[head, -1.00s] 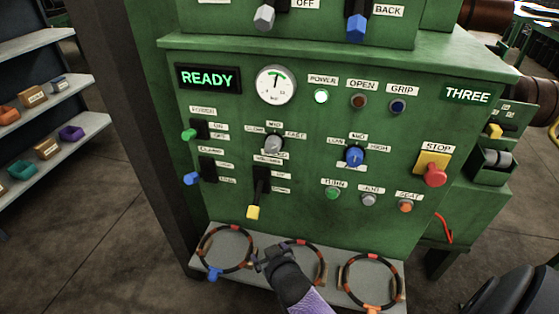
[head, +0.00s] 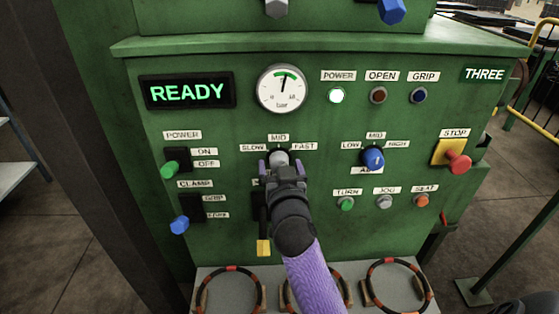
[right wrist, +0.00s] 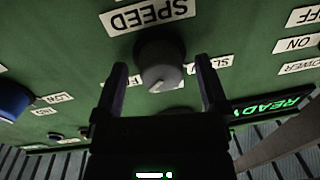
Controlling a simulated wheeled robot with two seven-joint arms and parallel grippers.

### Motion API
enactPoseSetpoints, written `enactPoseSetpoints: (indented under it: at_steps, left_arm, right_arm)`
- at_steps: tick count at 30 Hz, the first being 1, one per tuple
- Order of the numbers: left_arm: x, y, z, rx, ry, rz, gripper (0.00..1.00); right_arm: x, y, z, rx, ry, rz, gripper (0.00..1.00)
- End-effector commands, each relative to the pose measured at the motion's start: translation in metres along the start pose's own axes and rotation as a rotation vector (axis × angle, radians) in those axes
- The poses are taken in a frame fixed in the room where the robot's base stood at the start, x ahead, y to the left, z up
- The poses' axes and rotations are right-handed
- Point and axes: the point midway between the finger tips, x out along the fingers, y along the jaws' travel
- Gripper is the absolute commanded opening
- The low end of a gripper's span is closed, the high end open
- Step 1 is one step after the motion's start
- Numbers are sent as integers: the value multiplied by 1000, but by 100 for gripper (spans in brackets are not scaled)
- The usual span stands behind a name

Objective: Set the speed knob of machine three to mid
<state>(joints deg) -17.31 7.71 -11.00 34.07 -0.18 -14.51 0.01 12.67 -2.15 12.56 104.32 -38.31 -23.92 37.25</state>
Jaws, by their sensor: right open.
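The grey speed knob (head: 279,157) of machine three is on the green panel, below the MID label and between SLOW and FAST. It also shows in the right wrist view (right wrist: 160,62), upside down below the SPEED label. A pale mark on its face slants toward the lower left there, the FAST side; I cannot tell the exact setting. My right gripper (head: 281,166) is at the knob. In the right wrist view its open fingers (right wrist: 161,68) stand one on each side of the knob, with gaps visible. My left gripper is not in view.
A blue knob (head: 373,159) is right of the speed knob, and the red stop button (head: 458,163) is farther right. Green (head: 170,168) and blue (head: 180,226) levers are on the left. A yellow-tipped lever (head: 263,247) hangs below.

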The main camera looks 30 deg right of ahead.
Motion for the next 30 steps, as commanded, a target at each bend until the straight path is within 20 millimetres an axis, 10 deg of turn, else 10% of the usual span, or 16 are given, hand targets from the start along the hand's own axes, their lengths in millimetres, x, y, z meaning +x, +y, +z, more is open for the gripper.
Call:
enactPoseSetpoints:
  at_steps: [2,15,30]
  left_arm:
    - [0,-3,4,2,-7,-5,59]
    - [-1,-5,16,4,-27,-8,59]
    - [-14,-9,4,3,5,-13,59]
  right_arm:
    - [0,0,0,0,0,0,94]
    - [0,0,0,0,-1,-1,2]
    - [0,-1,-3,-156,-14,0,0]
